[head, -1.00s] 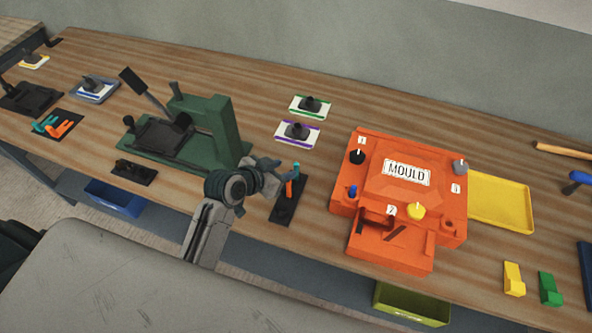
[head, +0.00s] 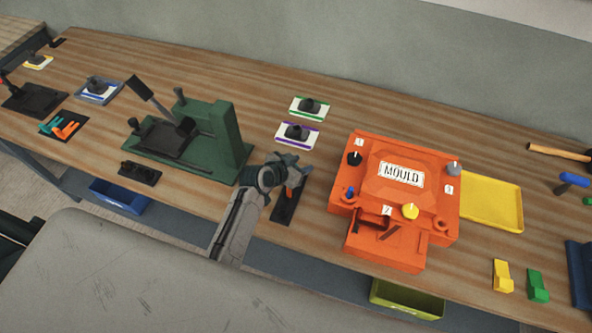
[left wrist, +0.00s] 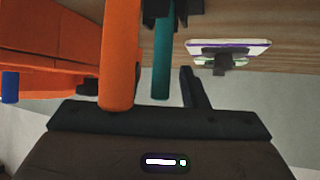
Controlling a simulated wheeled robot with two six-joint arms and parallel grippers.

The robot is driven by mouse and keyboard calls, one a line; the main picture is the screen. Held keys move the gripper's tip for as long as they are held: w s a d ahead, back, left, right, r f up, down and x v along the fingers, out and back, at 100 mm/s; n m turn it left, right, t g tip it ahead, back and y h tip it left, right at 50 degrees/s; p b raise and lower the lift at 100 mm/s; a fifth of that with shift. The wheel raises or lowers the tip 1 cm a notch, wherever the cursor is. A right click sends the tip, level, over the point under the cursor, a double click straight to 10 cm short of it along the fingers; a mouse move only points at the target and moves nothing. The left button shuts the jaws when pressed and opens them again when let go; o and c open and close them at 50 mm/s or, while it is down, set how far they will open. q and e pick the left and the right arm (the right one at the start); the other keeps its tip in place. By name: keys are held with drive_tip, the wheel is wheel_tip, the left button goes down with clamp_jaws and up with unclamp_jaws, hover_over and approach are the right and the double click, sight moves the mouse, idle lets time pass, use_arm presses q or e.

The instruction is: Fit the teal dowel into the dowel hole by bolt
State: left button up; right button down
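The teal dowel (left wrist: 162,55) stands between the two fingers of my left gripper (left wrist: 140,90) in the left wrist view, with a gap to the right finger. The gripper is open; no grip shows. An orange dowel (left wrist: 120,60) is nearer the camera and covers part of the left finger. In the head view my left gripper (head: 290,165) is at the black dowel stand (head: 284,212), hiding the teal dowel; part of the orange dowel shows below it. The orange mould (head: 385,160) is to the right. I cannot make out its bolt or dowel hole.
A green press (head: 222,140) stands left of the gripper. Two tagged black parts (head: 308,106) lie behind it. A yellow tray (head: 492,205) adjoins the mould's right side. Yellow and green blocks (head: 503,275) are at front right.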

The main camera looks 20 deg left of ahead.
use_arm(q)
clamp_jaws()
drive_tip(key=shift+r, duration=0.15)
